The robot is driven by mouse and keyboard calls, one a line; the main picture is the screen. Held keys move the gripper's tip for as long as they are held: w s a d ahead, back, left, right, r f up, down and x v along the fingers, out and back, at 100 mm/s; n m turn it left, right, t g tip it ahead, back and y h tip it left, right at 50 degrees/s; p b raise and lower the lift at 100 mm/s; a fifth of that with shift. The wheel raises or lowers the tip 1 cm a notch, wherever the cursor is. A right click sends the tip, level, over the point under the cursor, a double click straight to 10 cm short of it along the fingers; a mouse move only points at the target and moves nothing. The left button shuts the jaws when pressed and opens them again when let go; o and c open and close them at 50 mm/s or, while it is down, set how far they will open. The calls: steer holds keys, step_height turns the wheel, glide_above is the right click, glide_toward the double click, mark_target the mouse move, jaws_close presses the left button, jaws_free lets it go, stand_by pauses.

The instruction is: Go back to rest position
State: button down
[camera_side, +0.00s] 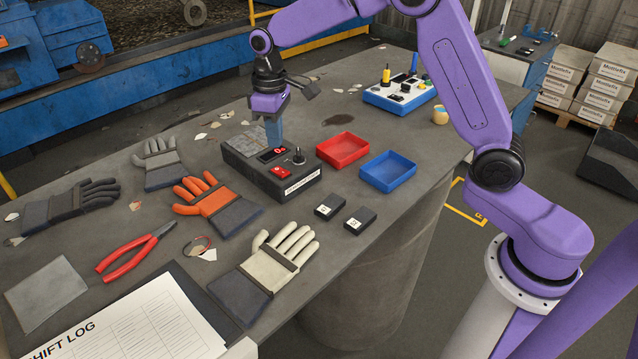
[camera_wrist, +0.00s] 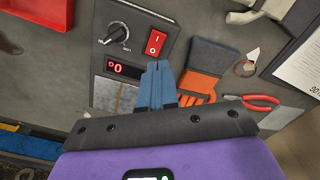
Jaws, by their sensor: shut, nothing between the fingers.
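My gripper (camera_side: 273,133) is above the black control box (camera_side: 236,163) on the table, fingers pointing down. Its blue fingers are together with nothing between them. In the wrist view my gripper (camera_wrist: 158,66) covers part of the box, close to a lit red display (camera_wrist: 124,69). The box also carries a red switch (camera_wrist: 155,42) and a round knob (camera_wrist: 116,32). I cannot tell whether the fingertips touch the box.
A red tray (camera_side: 342,162) and a blue tray (camera_side: 387,184) stand right of the box. Several gloves, including an orange one (camera_side: 203,196), and red pliers (camera_side: 124,263) lie to the left and front. Two small black blocks (camera_side: 359,220) lie near the table edge.

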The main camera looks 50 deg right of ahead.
steer(key=s+r+n, duration=0.2)
steer(key=s, duration=1.1)
steer(key=s+r+n, duration=0.2)
steer(key=s, duration=1.1)
steer(key=s+d+f+n, duration=0.2)
steer(key=s+d, duration=0.4)
steer(key=s, duration=0.4)
steer(key=shift+s, duration=0.3)
